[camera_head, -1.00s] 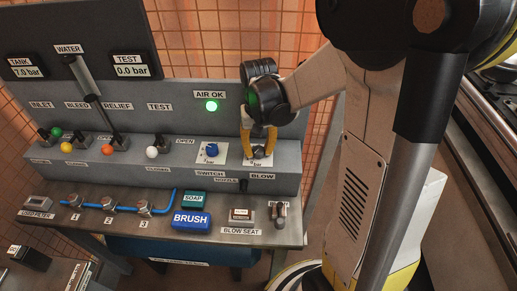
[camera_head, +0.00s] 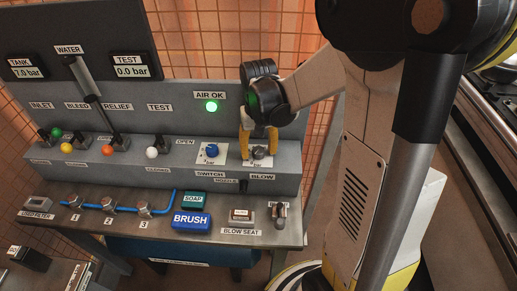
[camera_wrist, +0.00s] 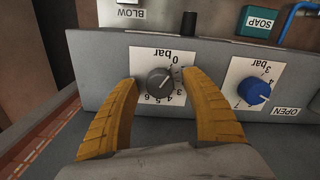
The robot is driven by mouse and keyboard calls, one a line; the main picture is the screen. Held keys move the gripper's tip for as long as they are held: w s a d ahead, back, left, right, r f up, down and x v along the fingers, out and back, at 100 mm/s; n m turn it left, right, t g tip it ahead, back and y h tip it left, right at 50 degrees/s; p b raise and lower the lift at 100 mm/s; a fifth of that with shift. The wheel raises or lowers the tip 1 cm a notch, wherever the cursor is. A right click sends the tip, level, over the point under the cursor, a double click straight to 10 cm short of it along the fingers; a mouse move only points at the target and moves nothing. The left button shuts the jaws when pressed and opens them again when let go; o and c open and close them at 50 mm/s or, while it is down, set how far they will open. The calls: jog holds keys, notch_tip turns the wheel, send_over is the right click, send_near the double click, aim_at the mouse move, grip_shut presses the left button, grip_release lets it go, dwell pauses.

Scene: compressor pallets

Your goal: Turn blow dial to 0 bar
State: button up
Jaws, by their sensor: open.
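The blow dial (camera_wrist: 160,82) is a dark grey knob on a white scale plate marked from 0 to 6 bar. It sits above the BLOW label (camera_head: 262,177) on the grey panel, and it also shows in the head view (camera_head: 258,153). In the wrist view its light pointer line slants; the exact reading is too small to tell. My gripper (camera_wrist: 160,88) has two yellow fingers, open, one on each side of the dial with visible gaps. In the head view my gripper (camera_head: 259,145) hangs over the dial and partly hides its plate.
The blue switch dial (camera_wrist: 257,93) is close beside the gripper; it also shows in the head view (camera_head: 212,150). A dark nozzle peg (camera_wrist: 189,24) stands near the dial. Below are the blue brush (camera_head: 191,221) and teal soap (camera_head: 194,198). The AIR OK light (camera_head: 212,106) is green.

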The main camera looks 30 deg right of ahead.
aim_at(258, 150)
notch_tip(258, 150, up, 12)
dwell(0.5)
jog(key=s+a+n+t, duration=0.3)
jog(key=s+a+t, duration=0.4)
jog(key=s+a, duration=0.2)
jog(key=shift+s+a+r+n, duration=0.15)
jog(key=shift+s+r+n, duration=0.15)
jog(key=shift+s+r, duration=0.15)
dwell(0.7)
